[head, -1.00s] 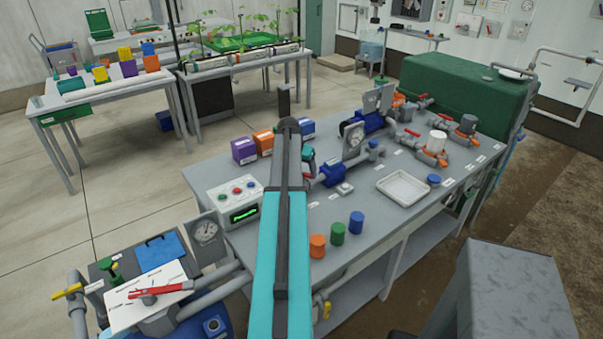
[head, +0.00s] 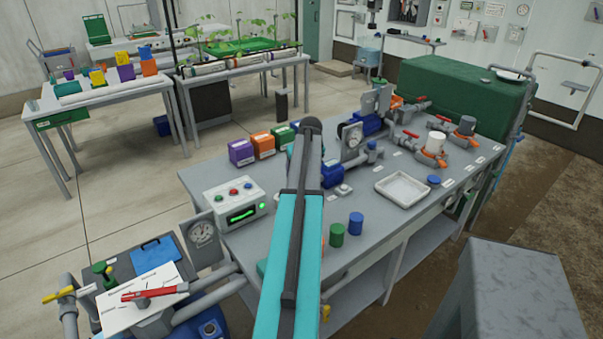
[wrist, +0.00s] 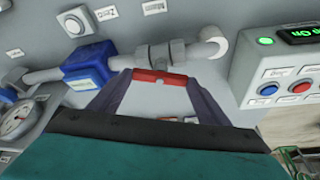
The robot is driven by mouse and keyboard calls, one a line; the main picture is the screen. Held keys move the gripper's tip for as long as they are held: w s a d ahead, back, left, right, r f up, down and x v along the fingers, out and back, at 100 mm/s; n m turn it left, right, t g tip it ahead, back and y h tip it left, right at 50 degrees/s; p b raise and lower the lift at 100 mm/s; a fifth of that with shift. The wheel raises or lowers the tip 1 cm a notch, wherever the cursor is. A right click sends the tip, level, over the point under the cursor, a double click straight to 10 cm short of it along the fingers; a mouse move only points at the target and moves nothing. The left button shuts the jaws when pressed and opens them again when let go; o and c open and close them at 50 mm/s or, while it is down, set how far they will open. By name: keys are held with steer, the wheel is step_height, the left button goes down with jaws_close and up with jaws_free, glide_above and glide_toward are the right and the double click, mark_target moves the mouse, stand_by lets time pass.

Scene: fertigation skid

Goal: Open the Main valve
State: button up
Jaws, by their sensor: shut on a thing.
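In the wrist view my gripper (wrist: 160,78) has its two dark fingers closed in on the ends of a short red handle (wrist: 158,76). The handle sits beside a grey valve body (wrist: 160,54) on a pipe run, between a blue fitting (wrist: 88,66) and a grey pipe elbow (wrist: 212,46). Labels lie around it, but I cannot read which one names the Main valve. In the head view my own arm hides the gripper and this handle. The blue fitting shows there just right of the arm (head: 332,174).
A control box (head: 236,203) with a green display and buttons stands close by; it also shows at right in the wrist view (wrist: 285,75). A gauge (head: 352,136), white tray (head: 403,188), green cup (head: 337,235) and blue cup (head: 356,223) are on the bench.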

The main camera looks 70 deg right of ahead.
steer(key=shift+s+d+f+n+t+y+b, duration=0.1)
steer(key=shift+n+t+y+b, duration=0.1)
steer(key=shift+n, duration=0.5)
steer(key=shift+s+a+n+t+y+b, duration=0.15)
steer(key=shift+n+y+b, duration=0.1)
steer(key=shift+n, duration=0.45)
steer(key=shift+s+d+f+n+t+y+b, duration=0.1)
steer(key=shift+d+n+t+y+b, duration=0.1)
steer(key=shift+n, duration=0.5)
steer(key=shift+r, duration=0.1)
steer(key=o, duration=1)
steer(key=shift+o, duration=0.3)
steer(key=shift+r, duration=0.15)
steer(key=b+v, duration=0.2)
steer(key=v, duration=1.1)
steer(key=shift+r+b, duration=0.3)
steer(key=shift+b, duration=0.1)
steer(key=shift+s, duration=0.1)
